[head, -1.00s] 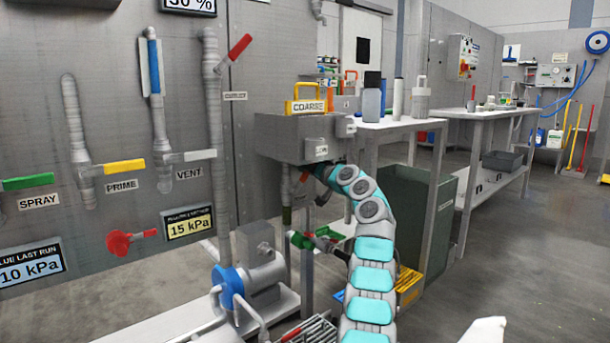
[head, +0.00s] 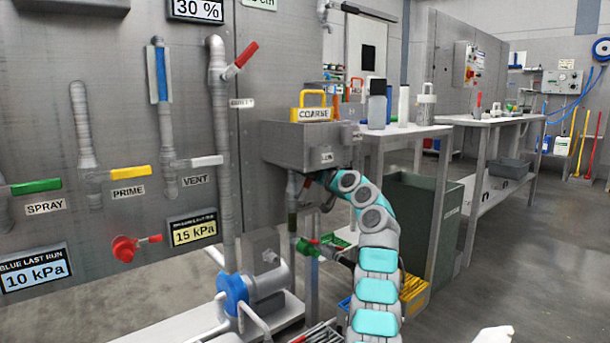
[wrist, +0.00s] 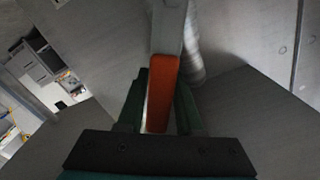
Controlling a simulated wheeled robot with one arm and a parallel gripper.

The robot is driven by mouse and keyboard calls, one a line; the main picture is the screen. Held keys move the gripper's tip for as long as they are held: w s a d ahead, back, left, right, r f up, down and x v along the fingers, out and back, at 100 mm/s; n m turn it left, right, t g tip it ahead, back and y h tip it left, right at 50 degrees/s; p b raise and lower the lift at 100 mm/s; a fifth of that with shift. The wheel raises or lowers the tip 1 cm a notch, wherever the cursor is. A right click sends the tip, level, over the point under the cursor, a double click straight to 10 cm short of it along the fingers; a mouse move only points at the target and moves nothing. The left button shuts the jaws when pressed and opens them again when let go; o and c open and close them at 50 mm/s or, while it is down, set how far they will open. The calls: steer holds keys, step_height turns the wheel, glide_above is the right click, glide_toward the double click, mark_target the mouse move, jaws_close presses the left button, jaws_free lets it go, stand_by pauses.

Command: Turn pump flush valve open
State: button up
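In the wrist view an orange lever handle (wrist: 162,95) on a grey stem stands between the two dark green fingers of my gripper (wrist: 162,85). The fingers lie close against both sides of the handle near their tips. No label naming it as the pump flush valve is readable. In the head view my arm reaches under the grey box marked COARSE (head: 305,145), by the vertical pipe (head: 292,195). My gripper is mostly hidden there behind my own arm links. The blue-fronted pump (head: 236,292) stands below on a white base.
A red valve (head: 124,248) and green, yellow and white levers line the left panel. A dark green bin (head: 428,210) and tables stand to the right. Open floor lies at the far right.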

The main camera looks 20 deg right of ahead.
steer(key=shift+o, duration=1.3)
steer(key=shift+r, duration=0.1)
